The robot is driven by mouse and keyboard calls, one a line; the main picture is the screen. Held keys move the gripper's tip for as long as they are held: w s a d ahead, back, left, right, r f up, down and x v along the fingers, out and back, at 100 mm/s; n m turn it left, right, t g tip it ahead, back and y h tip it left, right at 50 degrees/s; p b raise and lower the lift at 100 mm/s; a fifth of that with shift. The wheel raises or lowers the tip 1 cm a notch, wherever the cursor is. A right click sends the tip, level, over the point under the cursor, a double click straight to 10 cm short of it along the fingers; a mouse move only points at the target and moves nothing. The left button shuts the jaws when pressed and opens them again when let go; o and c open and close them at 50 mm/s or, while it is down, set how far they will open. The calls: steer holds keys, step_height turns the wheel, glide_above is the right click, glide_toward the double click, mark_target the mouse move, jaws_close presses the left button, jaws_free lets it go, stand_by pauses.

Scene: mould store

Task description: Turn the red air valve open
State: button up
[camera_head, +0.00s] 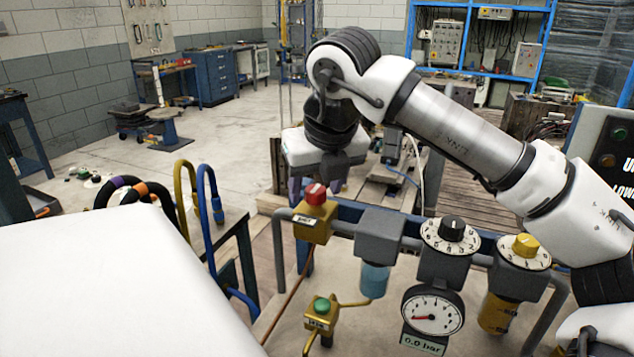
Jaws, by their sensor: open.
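The red air valve (316,194) is a red knob with a pale top on a yellow-brown block with a small label, left on the pipe rack. My gripper (316,186) hangs downward with its jaws open.
A black dial (452,229) and a yellow dial (525,246) stand right of the valve. A green button (322,306) sits lower down. Blue and yellow hoses (208,190) arch up at left. A panel (612,160) stands at the right edge. Open floor lies behind left.

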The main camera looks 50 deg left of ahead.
steer(key=c, duration=1)
steer(key=shift+o, duration=0.2)
steer(key=n, duration=0.2)
steer(key=n+g+p, duration=0.1)
steer(key=n, duration=0.1)
steer(key=shift+w+r+g, duration=0.1)
steer(key=shift+g, duration=0.2)
steer(key=n+p, duration=0.1)
steer(key=n, duration=0.1)
steer(key=n+g+p, duration=0.1)
steer(key=n, duration=0.1)
steer(key=shift+w+g, duration=0.15)
steer(key=shift+g, duration=0.15)
steer(key=n+g+h+p, duration=0.1)
steer(key=n+p, duration=0.1)
steer(key=n, duration=0.3)
steer(key=shift+a+p, duration=0.1)
steer(key=shift+p, duration=0.2)
steer(key=shift+w+a+n+g+h+p, duration=0.1)
steer(key=shift+n+g+h+p, duration=0.35)
steer(key=shift+n, duration=0.8)
steer(key=shift+n+g+h+p, duration=0.15)
steer(key=shift+n+h+p, duration=0.5)
steer(key=shift+n, duration=0.6)
